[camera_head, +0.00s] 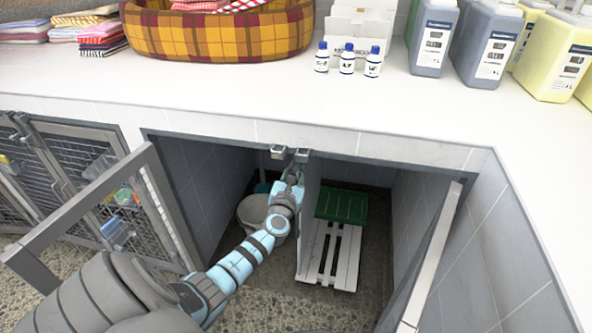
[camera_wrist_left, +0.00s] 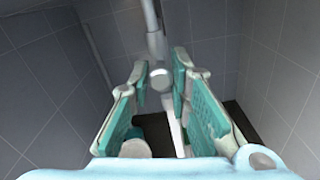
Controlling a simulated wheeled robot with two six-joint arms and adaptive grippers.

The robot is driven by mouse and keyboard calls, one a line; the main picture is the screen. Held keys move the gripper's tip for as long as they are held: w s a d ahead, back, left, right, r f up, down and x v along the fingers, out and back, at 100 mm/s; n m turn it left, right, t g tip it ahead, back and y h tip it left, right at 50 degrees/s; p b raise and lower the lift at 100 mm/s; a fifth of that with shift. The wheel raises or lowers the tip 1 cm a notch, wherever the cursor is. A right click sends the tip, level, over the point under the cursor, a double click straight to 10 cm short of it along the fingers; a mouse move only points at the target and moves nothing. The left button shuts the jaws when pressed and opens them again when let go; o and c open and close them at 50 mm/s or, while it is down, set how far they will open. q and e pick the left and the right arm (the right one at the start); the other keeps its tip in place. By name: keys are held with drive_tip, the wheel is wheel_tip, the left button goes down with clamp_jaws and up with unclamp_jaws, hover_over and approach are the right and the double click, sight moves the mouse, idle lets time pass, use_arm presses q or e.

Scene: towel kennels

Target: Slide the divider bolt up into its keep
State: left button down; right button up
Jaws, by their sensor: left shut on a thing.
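My left gripper (camera_head: 293,172) reaches into the open kennel bay, just below the counter's front edge. In the left wrist view its teal-padded fingers (camera_wrist_left: 162,82) are closed around the round pale knob of the divider bolt (camera_wrist_left: 160,77). A pale vertical rod (camera_wrist_left: 152,28) shows beyond the knob. The grey divider (camera_head: 310,205) stands upright just right of the gripper. Two small metal brackets, seemingly the keep (camera_head: 302,154) and its neighbour (camera_head: 278,152), sit under the counter edge directly above the gripper. The gripper hides most of the bolt in the head view. My right gripper is out of view.
A mesh door (camera_head: 165,200) stands open on the left, and another door (camera_head: 432,255) on the right. A pale bucket (camera_head: 252,212) is left of the divider. A white slatted platform (camera_head: 345,262) and a green box (camera_head: 342,206) are right of it. Bottles (camera_head: 346,60) stand on the counter.

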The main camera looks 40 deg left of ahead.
use_arm(q)
drive_tip(key=c, duration=1.5)
unclamp_jaws()
drive_tip(key=shift+r, duration=0.2)
drive_tip(key=shift+o, duration=0.2)
drive_tip(key=shift+s, duration=0.1)
drive_tip(key=v, duration=1.2)
